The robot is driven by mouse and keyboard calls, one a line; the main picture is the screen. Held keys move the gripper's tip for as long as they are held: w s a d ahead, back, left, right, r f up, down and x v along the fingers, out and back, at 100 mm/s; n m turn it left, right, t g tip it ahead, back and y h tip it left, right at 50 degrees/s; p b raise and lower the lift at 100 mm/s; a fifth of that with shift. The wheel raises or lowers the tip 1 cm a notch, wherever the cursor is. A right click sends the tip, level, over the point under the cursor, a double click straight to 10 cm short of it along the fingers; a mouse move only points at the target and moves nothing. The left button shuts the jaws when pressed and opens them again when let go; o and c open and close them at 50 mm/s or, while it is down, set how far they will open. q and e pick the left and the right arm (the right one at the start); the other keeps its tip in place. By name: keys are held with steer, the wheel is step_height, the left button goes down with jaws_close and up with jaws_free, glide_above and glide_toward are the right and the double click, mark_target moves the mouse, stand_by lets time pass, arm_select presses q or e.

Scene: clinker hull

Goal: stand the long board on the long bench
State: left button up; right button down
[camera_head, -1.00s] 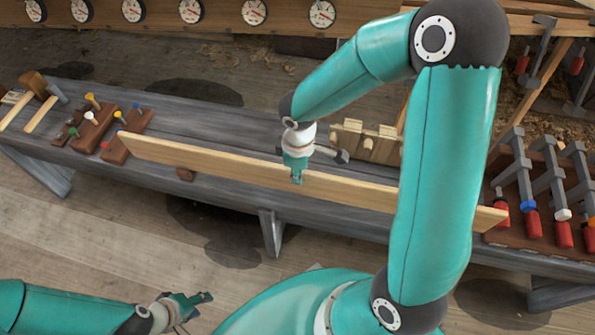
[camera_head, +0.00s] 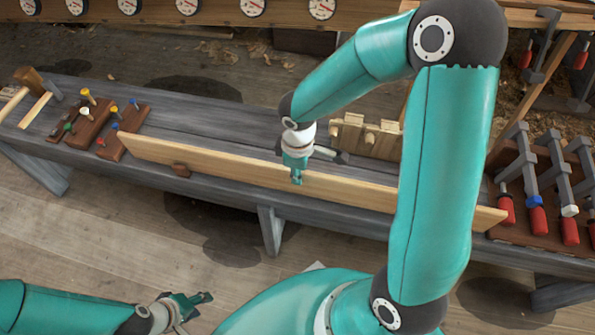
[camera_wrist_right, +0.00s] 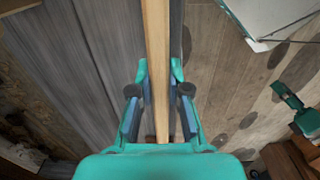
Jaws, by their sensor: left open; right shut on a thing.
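The long board (camera_head: 240,176) is a pale plank held on edge along the front of the long grey bench (camera_head: 215,112). My right gripper (camera_head: 297,178) is shut on the board's upper edge near its middle. In the right wrist view the board (camera_wrist_right: 158,50) runs between the two fingers (camera_wrist_right: 158,100), with bench top to its left and a thin strip of bench to its right. Whether its lower edge touches the bench top I cannot tell. My arm hides part of its right half. My left gripper (camera_head: 202,298) is open and empty, low in front of the bench.
Pegged brown blocks (camera_head: 92,125) and a mallet (camera_head: 27,78) lie at the left end. A pale wooden piece with pegs (camera_head: 365,136) is behind the board. Red-handled clamps (camera_head: 537,215) stand right.

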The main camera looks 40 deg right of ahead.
steer(key=shift+f, duration=0.1)
steer(key=c, duration=1.1)
jaws_free()
steer(key=shift+o, duration=0.2)
step_height(320, 180, up, 12)
steer(key=shift+f, duration=0.1)
